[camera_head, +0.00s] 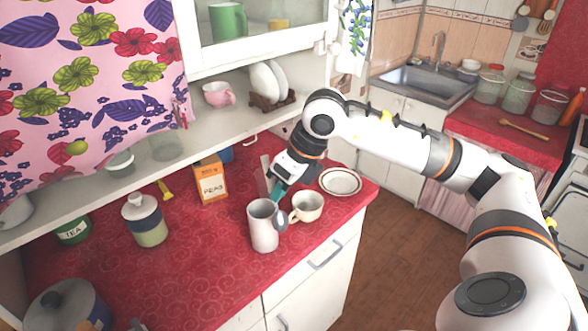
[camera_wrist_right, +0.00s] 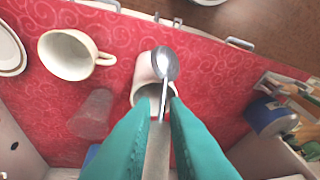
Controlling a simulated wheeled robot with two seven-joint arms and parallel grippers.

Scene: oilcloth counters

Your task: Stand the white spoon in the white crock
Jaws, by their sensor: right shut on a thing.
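My right gripper (camera_head: 275,193) has teal fingers and is just behind the white crock (camera_head: 263,226), near its rim, in the head view. In the right wrist view the gripper (camera_wrist_right: 160,106) is shut on the handle of the spoon (camera_wrist_right: 166,63), which looks pale grey-white. The spoon's bowl points away from the fingers and overlaps the crock (camera_wrist_right: 143,75), passing in front of its dark mouth. The spoon appears outside the crock; their exact gap cannot be told. My left gripper is in neither view.
A cream cup (camera_head: 307,207) stands close right of the crock, with a plate (camera_head: 340,182) beyond it. A peas box (camera_head: 210,180) and a lidded canister (camera_head: 146,221) stand to the left. A clear glass (camera_wrist_right: 93,114) shows in the wrist view. Red counter in front is free.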

